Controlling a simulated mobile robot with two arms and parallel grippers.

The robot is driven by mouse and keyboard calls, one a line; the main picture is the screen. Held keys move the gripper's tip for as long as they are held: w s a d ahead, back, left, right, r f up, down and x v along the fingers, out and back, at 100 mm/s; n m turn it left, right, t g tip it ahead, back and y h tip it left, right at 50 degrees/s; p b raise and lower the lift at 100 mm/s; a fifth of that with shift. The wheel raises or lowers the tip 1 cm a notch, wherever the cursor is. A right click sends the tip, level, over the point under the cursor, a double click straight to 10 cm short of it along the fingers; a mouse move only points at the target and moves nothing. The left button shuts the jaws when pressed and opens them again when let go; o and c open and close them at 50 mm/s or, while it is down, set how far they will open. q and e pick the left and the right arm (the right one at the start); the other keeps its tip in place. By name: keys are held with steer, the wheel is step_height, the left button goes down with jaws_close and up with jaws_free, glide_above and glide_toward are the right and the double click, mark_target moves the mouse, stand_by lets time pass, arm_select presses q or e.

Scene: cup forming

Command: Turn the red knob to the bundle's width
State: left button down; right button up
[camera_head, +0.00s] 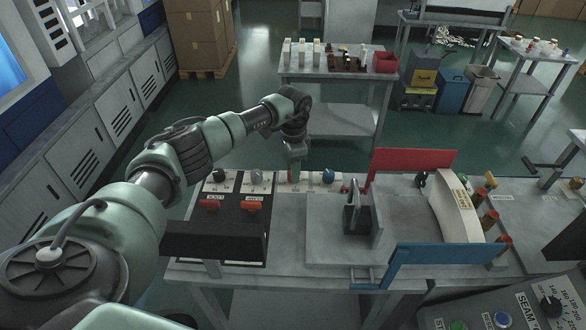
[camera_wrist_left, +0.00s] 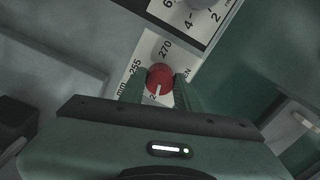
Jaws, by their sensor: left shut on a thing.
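My left gripper (camera_head: 294,165) points down at the panel on the back edge of the bench. In the left wrist view its two green fingers (camera_wrist_left: 157,88) stand on either side of the red knob (camera_wrist_left: 160,75), shut on it. The knob has a white pointer line toward the lower edge of the picture. Its white scale plate (camera_wrist_left: 150,50) shows 255, 270 and "mm"; a number by the pointer is partly hidden. In the head view the gripper mostly hides the knob. The bundle looks to be the curved white stack (camera_head: 455,210) with a label, between red and blue side plates.
A blue knob (camera_head: 328,176) is close to the right of my left gripper. Other knobs (camera_head: 219,175) and red and orange switches (camera_head: 252,206) are to its left. The red plate (camera_head: 410,165) and blue plate (camera_head: 450,255) stand up from the bench.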

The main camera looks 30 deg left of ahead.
stand_by(0.4)
arm_select(q)
steer(key=c, duration=1)
jaws_free()
steer(key=shift+w, duration=0.1)
steer(key=shift+r, duration=0.1)
step_height(320, 180, up, 7)
steer(key=b, duration=0.2)
steer(key=shift+b, duration=0.35)
steer(key=shift+r, duration=0.3)
